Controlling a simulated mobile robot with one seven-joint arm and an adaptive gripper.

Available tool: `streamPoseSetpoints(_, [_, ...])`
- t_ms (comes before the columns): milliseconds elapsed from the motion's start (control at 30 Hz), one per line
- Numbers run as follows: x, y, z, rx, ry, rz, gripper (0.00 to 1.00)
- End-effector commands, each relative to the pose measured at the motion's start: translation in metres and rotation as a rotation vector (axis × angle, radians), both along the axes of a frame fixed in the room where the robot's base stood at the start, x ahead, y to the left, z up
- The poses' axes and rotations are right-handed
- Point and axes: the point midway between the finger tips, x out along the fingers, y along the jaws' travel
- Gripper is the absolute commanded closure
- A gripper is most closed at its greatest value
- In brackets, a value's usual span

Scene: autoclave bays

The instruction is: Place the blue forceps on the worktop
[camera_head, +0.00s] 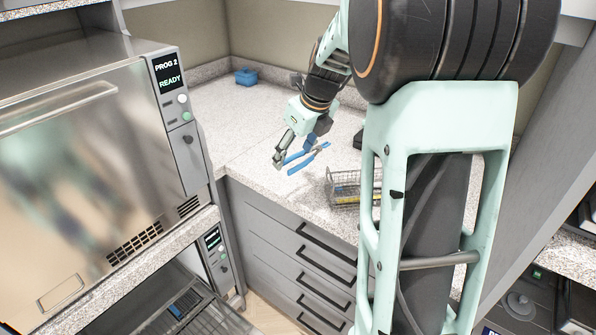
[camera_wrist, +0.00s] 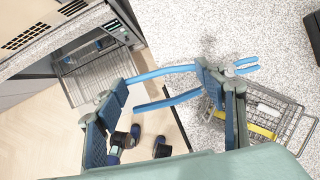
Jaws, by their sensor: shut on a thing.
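The blue forceps (camera_head: 305,158) are between the fingers of my gripper (camera_head: 294,156), over the front part of the speckled worktop (camera_head: 232,119). In the wrist view, my gripper (camera_wrist: 165,88) is shut on the forceps. Their two blue handles (camera_wrist: 167,102) spread toward the left finger, and their other end shows beyond the right finger. In that view the handles overhang the worktop's front edge, with the floor beneath. I cannot tell how large the gap is between the forceps and the worktop.
A wire basket (camera_head: 343,188) with yellow inside stands on the worktop, close to the forceps' right. A small blue box (camera_head: 246,77) sits in the back corner. A closed autoclave (camera_head: 92,140) reading "READY" is at left.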

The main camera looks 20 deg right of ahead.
Motion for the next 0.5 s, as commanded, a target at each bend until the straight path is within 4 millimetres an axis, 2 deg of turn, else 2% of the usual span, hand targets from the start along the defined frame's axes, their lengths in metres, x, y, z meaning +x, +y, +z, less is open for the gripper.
streamPoseSetpoints(67, [0.002, -0.007, -0.003, 0.002, -0.001, -0.011, 0.92])
streamPoseSetpoints(167, [0.016, -0.011, -0.009, 0.002, 0.002, -0.014, 0.92])
streamPoseSetpoints(500, [0.079, -0.020, -0.037, 0.001, 0.001, -0.012, 0.92])
